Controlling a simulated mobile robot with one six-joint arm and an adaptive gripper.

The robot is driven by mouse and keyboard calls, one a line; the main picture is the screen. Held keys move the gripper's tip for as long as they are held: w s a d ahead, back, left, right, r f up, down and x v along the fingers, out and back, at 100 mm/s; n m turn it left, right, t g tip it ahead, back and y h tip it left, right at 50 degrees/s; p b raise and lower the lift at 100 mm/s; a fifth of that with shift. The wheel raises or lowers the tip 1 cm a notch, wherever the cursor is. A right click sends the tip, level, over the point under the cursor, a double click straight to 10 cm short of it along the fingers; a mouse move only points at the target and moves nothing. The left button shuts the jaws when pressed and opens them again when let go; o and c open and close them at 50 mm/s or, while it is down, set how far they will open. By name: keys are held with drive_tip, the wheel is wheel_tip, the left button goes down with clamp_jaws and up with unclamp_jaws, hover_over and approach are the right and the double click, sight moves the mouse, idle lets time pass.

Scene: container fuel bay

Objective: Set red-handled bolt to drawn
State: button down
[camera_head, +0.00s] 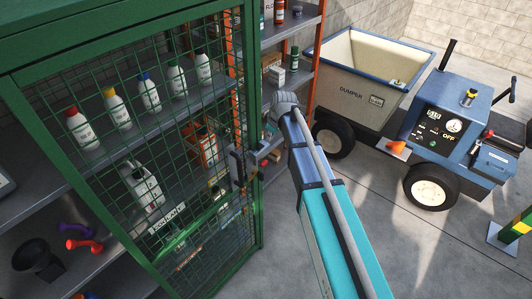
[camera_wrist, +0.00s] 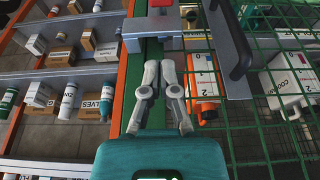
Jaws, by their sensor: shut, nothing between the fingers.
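The red-handled bolt shows at the top of the wrist view, where its red handle (camera_wrist: 161,3) is partly cut off by the frame edge. It sits by a grey bracket (camera_wrist: 150,25) on the green cage frame. In the head view a small red part of the bolt (camera_head: 263,163) shows at the door edge, beside a black pull handle (camera_head: 237,166). My gripper (camera_wrist: 159,64) is shut and empty, its fingertips just short of the bracket in the wrist view. In the head view my wrist covers part of this area. Whether the fingers touch anything cannot be told.
The green mesh door (camera_head: 190,130) stands at left, with bottles and other goods on shelves behind it. An orange-framed shelf rack (camera_head: 309,60) stands beyond. A blue dumper (camera_head: 445,110) is at right. The floor in between is clear.

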drive_tip(key=shift+f, duration=0.1)
drive_tip(key=b, duration=1)
hover_over(265, 163)
drive_tip(key=x, duration=0.3)
drive_tip(key=d+x, duration=0.1)
drive_tip(key=x, duration=0.2)
drive_tip(key=s+d+x, duration=0.1)
drive_tip(key=x, duration=0.2)
drive_tip(key=shift+w+a+f, duration=0.1)
drive_tip(key=shift+a+f, duration=0.05)
drive_tip(key=shift+f, duration=0.5)
drive_tip(key=shift+f+b, duration=1.7)
drive_tip(key=shift+b, duration=0.05)
drive_tip(key=shift+f, duration=0.1)
wheel_tip(265, 163, down, 3)
drive_tip(key=b, duration=0.3)
drive_tip(key=shift+f+b, duration=0.25)
drive_tip(key=shift+b, duration=0.15)
drive_tip(key=shift+r, duration=0.15)
wheel_tip(265, 163, up, 4)
drive_tip(key=p, duration=0.4)
drive_tip(key=p+v, duration=1)
